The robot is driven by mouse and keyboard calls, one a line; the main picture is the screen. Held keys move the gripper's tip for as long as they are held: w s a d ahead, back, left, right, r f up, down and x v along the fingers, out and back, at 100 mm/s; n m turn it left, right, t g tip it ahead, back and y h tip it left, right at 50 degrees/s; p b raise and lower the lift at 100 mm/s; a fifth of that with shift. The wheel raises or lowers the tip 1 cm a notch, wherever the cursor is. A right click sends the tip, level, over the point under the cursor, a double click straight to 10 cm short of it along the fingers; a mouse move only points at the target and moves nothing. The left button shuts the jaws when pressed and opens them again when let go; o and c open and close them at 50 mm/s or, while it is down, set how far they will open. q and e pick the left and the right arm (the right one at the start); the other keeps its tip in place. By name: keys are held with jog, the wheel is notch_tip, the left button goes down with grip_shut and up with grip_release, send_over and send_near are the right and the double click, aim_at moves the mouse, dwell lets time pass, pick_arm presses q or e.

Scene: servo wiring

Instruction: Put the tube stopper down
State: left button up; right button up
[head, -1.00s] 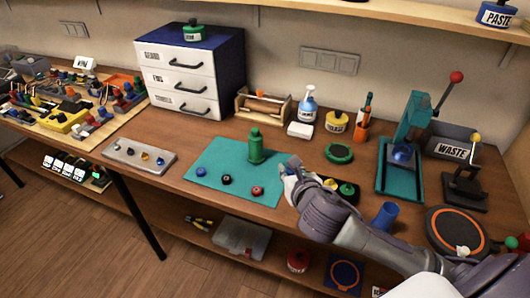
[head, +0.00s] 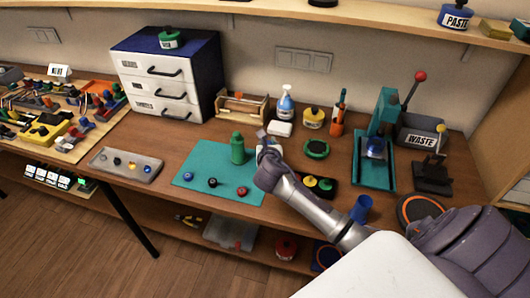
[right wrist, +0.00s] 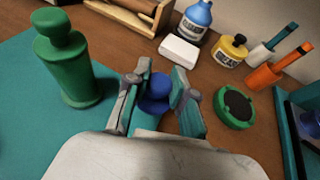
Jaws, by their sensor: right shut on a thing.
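My right gripper (head: 265,140) is just right of the green bottle (head: 237,150), by the back right corner of the teal mat (head: 205,163). In the right wrist view, its fingers (right wrist: 157,88) are shut on a small blue thing (right wrist: 155,92), which appears to be the tube stopper. Its lower part is hidden by the gripper. In the right wrist view the bottle (right wrist: 72,68) stands upright to the left, apart from the fingers. A blue (head: 188,177), a black (head: 212,183) and a red cap (head: 242,191) lie on the mat. My left gripper is out of view.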

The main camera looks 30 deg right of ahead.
jog(key=shift+w+a+f, duration=0.3)
jog(key=shift+w+f, duration=0.1)
jog(key=shift+f, duration=1.9)
jog(key=shift+f, duration=0.2)
jog(key=o, duration=0.8)
jog(key=shift+r, duration=0.1)
jog(key=shift+r, duration=0.15)
jog(key=v, duration=1.2)
